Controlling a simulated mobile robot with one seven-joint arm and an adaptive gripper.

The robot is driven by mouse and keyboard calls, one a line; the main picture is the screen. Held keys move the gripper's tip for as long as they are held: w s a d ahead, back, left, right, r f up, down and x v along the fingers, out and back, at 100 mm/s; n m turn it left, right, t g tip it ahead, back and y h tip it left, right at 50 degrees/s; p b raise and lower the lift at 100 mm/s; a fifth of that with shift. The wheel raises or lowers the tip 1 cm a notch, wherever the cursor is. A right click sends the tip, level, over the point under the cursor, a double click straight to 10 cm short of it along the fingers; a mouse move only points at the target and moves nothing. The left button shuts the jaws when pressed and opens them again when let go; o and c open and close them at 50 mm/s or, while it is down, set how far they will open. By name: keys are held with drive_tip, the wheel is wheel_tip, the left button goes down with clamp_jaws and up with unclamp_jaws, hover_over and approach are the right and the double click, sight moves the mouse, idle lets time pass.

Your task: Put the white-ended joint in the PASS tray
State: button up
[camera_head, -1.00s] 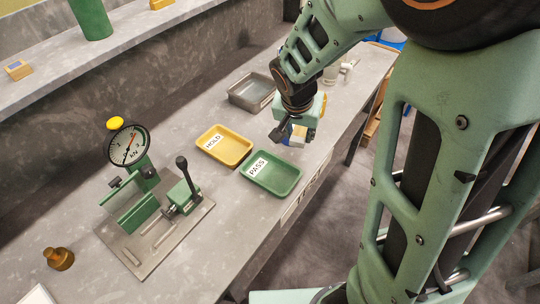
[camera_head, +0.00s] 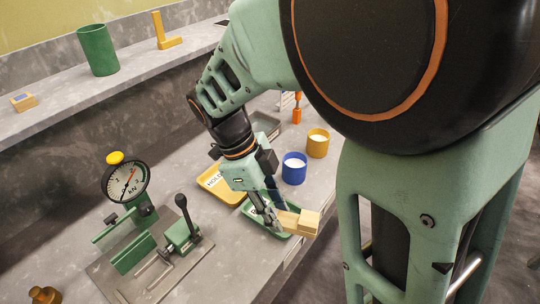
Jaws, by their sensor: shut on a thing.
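My gripper (camera_head: 268,213) is shut on a pale wooden joint (camera_head: 301,222). The joint sticks out to the right of the fingers, with a thicker block at its outer end. I cannot make out a white end on it. The joint and gripper are over the green PASS tray (camera_head: 262,229), which they partly cover, along with most of its label. I cannot tell whether the joint touches the tray. The yellow HOLD tray (camera_head: 207,188) is just behind and left, partly hidden by my gripper.
A grey tray (camera_head: 267,124) is farther back. The press with dial gauge (camera_head: 125,184) and black-knobbed lever (camera_head: 183,208) stands at left. The bench edge is close at right.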

drive_tip(key=w+f+m, duration=0.1)
drive_tip(key=w+f, duration=0.1)
drive_tip(key=w, duration=0.1)
drive_tip(key=w+a+f+m+g, duration=0.1)
drive_tip(key=w+f, duration=0.2)
drive_tip(key=w+f+m, duration=0.1)
drive_tip(key=w+f, duration=0.1)
drive_tip(key=w, duration=0.2)
drive_tip(key=shift+a+f+m+y+p, duration=0.15)
drive_tip(key=shift+a+m+y+p, duration=0.2)
drive_tip(key=shift+m+y+p, duration=0.05)
drive_tip(key=shift+w+a+f, duration=0.1)
drive_tip(key=shift+w+f, duration=0.4)
drive_tip(key=shift+f, duration=0.05)
drive_tip(key=shift+w+f, duration=0.1)
drive_tip(key=shift+f, duration=1.5)
drive_tip(key=shift+f, duration=0.2)
drive_tip(key=o, duration=0.9)
drive_tip(key=shift+r, duration=0.1)
